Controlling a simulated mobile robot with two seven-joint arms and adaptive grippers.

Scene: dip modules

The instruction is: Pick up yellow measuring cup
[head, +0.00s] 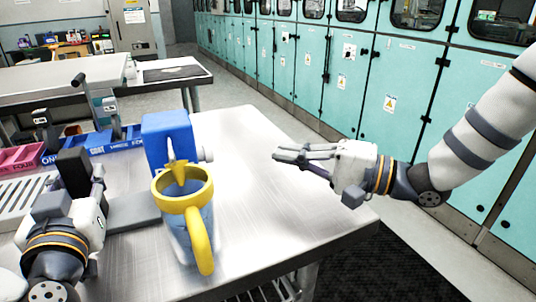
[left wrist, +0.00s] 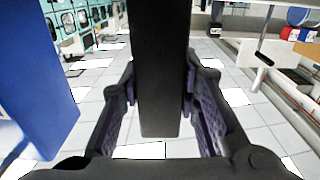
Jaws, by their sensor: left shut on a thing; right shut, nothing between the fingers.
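The measuring cup has a yellow rim (head: 182,192), a yellow handle at its near right and a clear bluish body. It stands on the metal table (head: 250,150), in front of a blue device (head: 168,130). My left gripper (head: 84,180) is left of the cup, apart from it. It is shut on a dark block (head: 73,168), which also shows as a black bar (left wrist: 160,75) between the fingers in the left wrist view. My right gripper (head: 278,157) is right of the cup, shut and empty, its fingers pointing left.
Blue bins (head: 118,140) and pink bins (head: 20,158) line the table's far left. A flat grey slab (head: 135,208) lies between my left gripper and the cup. The table between the cup and its right edge is bare. Teal cabinets (head: 340,70) stand beyond.

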